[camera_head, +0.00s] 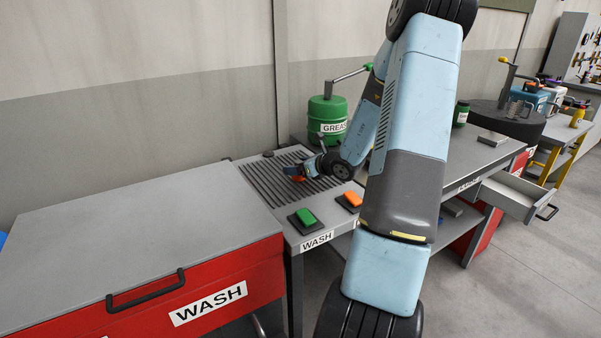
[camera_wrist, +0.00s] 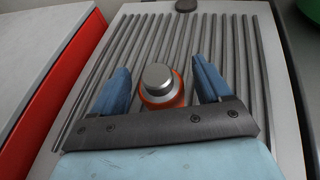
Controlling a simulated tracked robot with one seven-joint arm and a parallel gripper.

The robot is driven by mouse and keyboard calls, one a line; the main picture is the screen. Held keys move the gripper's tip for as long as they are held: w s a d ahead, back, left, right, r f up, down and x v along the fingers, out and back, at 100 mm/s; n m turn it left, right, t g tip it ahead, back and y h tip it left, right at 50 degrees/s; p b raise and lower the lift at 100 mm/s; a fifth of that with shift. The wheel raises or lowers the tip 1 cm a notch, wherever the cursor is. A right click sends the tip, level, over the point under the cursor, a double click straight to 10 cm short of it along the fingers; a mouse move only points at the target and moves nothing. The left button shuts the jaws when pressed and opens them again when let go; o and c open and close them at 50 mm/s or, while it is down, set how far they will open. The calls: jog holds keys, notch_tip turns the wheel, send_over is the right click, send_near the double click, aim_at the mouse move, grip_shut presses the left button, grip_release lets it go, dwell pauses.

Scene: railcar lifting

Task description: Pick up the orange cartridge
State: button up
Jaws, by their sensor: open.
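The orange cartridge (camera_wrist: 160,99) shows in the wrist view as an orange round body with a silver cap on top. It stands on the ribbed grey drain surface, between the two blue fingers of my gripper (camera_wrist: 161,74). The fingers are apart, with a gap on each side of the cartridge. In the head view, a small orange part of the cartridge (camera_head: 294,172) shows beside my gripper (camera_head: 303,166), low over the ribbed area. The rest of it is hidden there by the gripper.
A green button (camera_head: 306,217) and an orange button (camera_head: 352,199) sit on the wash table's front edge. A green grease canister (camera_head: 327,117) stands behind my gripper. A red wash bin (camera_head: 215,295) with a grey lid is at left. A drawer (camera_head: 518,198) stands open at right.

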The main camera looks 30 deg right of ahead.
jog(key=shift+c, duration=0.4)
jog(key=c, duration=1)
jog(key=shift+r, duration=0.1)
